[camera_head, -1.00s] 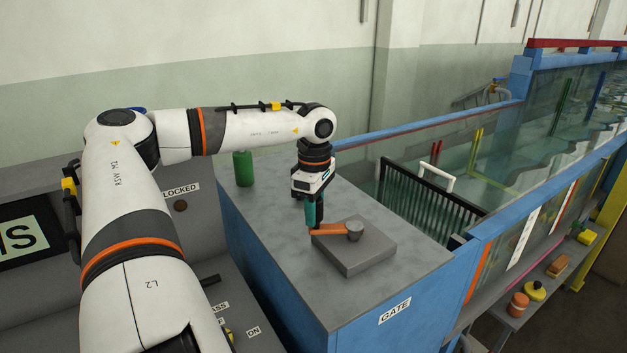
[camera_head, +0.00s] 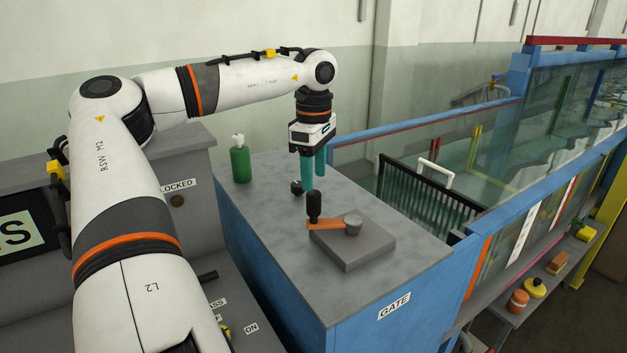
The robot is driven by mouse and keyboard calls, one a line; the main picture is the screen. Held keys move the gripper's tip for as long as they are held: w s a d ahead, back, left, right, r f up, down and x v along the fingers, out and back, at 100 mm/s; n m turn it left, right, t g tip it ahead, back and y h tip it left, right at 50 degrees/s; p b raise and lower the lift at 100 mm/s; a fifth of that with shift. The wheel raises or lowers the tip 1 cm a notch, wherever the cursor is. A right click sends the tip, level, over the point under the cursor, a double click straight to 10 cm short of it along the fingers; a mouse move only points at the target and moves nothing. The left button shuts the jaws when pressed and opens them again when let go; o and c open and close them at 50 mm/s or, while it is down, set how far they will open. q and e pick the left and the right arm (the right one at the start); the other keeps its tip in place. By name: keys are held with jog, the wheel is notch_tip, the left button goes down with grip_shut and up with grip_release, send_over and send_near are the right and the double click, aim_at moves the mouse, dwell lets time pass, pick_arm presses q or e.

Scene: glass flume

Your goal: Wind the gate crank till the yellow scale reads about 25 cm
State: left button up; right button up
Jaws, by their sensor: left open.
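The gate crank has an orange arm (camera_head: 332,224) pointing left from a grey hub (camera_head: 353,223). An upright black knob (camera_head: 314,206) stands on the arm's left end. My left gripper (camera_head: 311,182) is open and empty, with teal fingers pointing down. It is above and behind the knob and looks apart from it. The crank sits on a grey block (camera_head: 356,248) on the cabinet marked GATE. A yellow upright strip (camera_head: 474,146) shows behind the flume glass; I cannot tell if it is the scale, and no reading is legible. My right gripper is not in view.
A green bottle (camera_head: 240,164) stands at the back left of the cabinet top (camera_head: 270,215). A black grating (camera_head: 425,198) and a white handle (camera_head: 436,170) are right of the cabinet. Small items lie on the shelf (camera_head: 520,312) at right.

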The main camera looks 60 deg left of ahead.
pick_arm(q)
jog(key=shift+r, duration=2.15)
